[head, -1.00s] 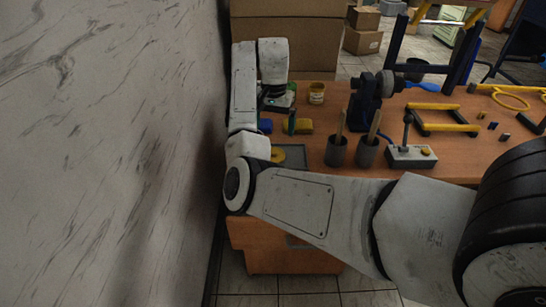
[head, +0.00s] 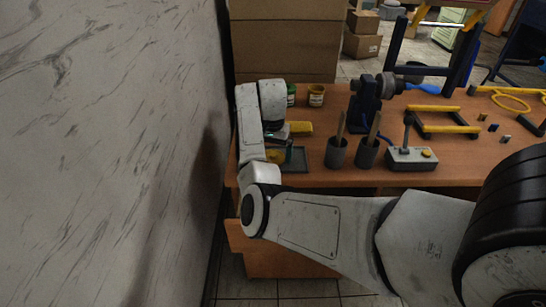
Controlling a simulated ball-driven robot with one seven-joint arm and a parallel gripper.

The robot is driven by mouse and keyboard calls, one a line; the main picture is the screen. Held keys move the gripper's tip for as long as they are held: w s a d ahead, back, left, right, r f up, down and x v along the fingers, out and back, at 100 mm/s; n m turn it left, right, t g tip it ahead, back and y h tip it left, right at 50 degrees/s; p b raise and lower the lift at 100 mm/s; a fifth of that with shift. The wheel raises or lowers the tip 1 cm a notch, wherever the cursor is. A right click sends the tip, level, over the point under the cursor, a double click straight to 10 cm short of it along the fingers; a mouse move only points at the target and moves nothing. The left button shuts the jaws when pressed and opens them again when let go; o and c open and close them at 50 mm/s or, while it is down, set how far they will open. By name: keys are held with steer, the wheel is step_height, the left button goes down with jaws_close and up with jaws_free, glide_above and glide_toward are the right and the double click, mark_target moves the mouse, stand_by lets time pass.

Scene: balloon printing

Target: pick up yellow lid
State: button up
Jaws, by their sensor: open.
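The yellow lid (head: 274,156) lies on a dark grey tray (head: 299,164) at the left end of the wooden table. It is small and partly covered by my arm and gripper. My gripper (head: 282,154) is open and points down over the tray, its fingers close to the lid. I cannot tell whether the fingers touch the lid or how they stand around it.
A yellow block (head: 302,128) lies behind my gripper. Two jars (head: 316,95) stand farther back. Two grey cups (head: 337,153) with sticks and a switch box (head: 411,158) stand to the right. A marbled wall (head: 110,150) rises close on the left.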

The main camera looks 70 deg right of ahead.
steer(key=shift+c, duration=0.4)
steer(key=c, duration=0.7)
